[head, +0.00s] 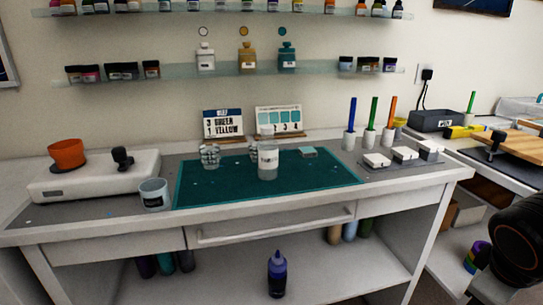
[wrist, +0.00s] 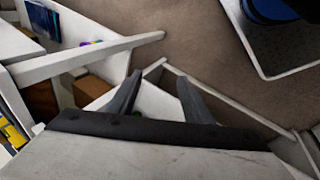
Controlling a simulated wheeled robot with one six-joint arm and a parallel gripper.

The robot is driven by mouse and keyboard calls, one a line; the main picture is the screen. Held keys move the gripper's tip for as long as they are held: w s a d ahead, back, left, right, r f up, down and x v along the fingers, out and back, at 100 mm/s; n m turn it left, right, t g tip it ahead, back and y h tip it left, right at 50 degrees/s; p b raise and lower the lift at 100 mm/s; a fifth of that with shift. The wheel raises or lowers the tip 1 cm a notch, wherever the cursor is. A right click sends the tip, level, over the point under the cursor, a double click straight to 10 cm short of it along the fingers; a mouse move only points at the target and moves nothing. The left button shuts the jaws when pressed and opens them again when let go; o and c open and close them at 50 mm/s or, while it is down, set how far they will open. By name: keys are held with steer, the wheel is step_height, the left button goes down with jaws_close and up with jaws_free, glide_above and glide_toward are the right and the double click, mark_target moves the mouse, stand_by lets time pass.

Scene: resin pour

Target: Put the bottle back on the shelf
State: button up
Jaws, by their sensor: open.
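A dark blue-purple bottle (head: 277,275) with a pointed cap stands upright on the lower board under the workbench, in the head view. On the lower glass wall shelf (head: 225,73) stand a white bottle (head: 205,58), a tan bottle (head: 245,59) and a teal bottle (head: 287,58), each under a round colour mark. My gripper (wrist: 160,76) is open and shows nothing between its fingers in the wrist view. It points down past a pale surface edge toward the floor and white frame bars. No bottle is clearly seen near it.
A teal mat (head: 330,180) on the bench holds clear cups (head: 268,161). A grey cup (head: 154,194) stands left, near a scale with an orange bowl (head: 67,153). Pens in holders (head: 349,140) and white blocks stand right. Small jars (head: 122,71) flank the shelf bottles.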

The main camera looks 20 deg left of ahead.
steer(key=w+a+r+n+t+h, duration=0.1)
steer(key=w+a+r+n+t, duration=0.1)
steer(key=w+a+r+n, duration=0.4)
steer(key=w+a+r+n+t, duration=0.2)
steer(key=a+n+t, duration=0.1)
steer(key=a+n, duration=0.3)
steer(key=w+a+r+n+t+h, duration=0.1)
steer(key=w+a+r+n+t, duration=0.2)
steer(key=a, duration=0.5)
steer(key=s+a+r+n+t+y, duration=0.2)
steer(key=s+a+r+n, duration=0.15)
steer(key=a, duration=0.55)
steer(key=s+a+r+n+t+y, duration=0.2)
steer(key=a+r+n, duration=0.25)
steer(key=a, duration=0.45)
steer(key=s+a+r+n+t+y, duration=0.25)
steer(key=a+r+n, duration=0.2)
steer(key=a, duration=0.45)
steer(key=w+a, duration=0.1)
steer(key=w, duration=1.5)
steer(key=shift+w+a+f+g+h, duration=0.2)
steer(key=shift+a+f+g+h, duration=0.05)
steer(key=shift+f+g+h, duration=0.15)
steer(key=shift+n, duration=0.25)
jaws_close()
